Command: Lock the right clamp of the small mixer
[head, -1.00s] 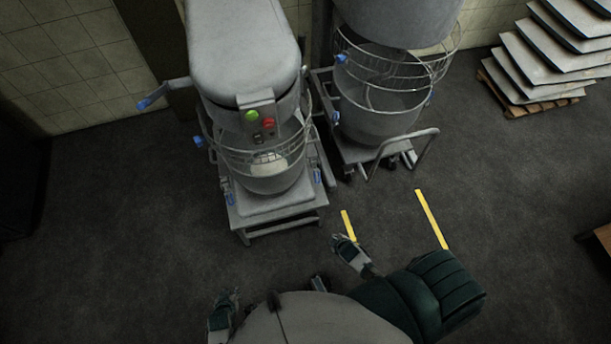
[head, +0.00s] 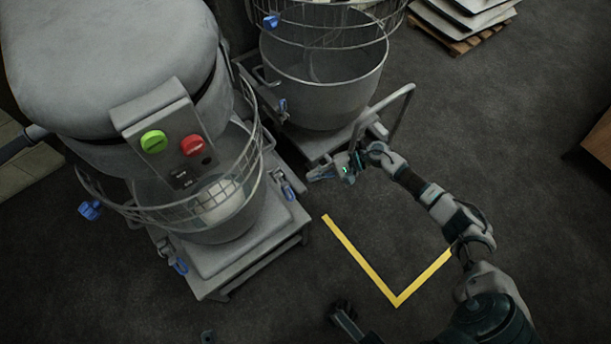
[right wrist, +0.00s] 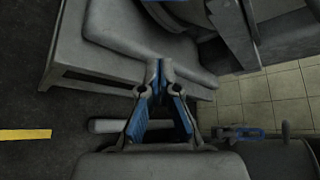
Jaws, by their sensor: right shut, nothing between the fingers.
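The small mixer (head: 110,60) stands at the left of the head view, with a wire guard over its bowl. Its right clamp (head: 287,188), with a blue handle, sits at the right side of the bowl, above the base. My right gripper (head: 322,174) is just right of this clamp, apart from it, pointing left. In the right wrist view its fingers (right wrist: 160,72) are shut and empty, with the mixer's base (right wrist: 105,70) beyond them. The left clamp (head: 90,210) also has a blue handle. A dark shape at the bottom edge may be my left gripper (head: 342,312); its fingers are unclear.
A larger mixer bowl (head: 322,85) on a wheeled trolley, with a tube handle (head: 398,112), stands close behind my right gripper. Yellow floor tape (head: 398,300) lies in front. Stacked trays (head: 465,18) are at the back.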

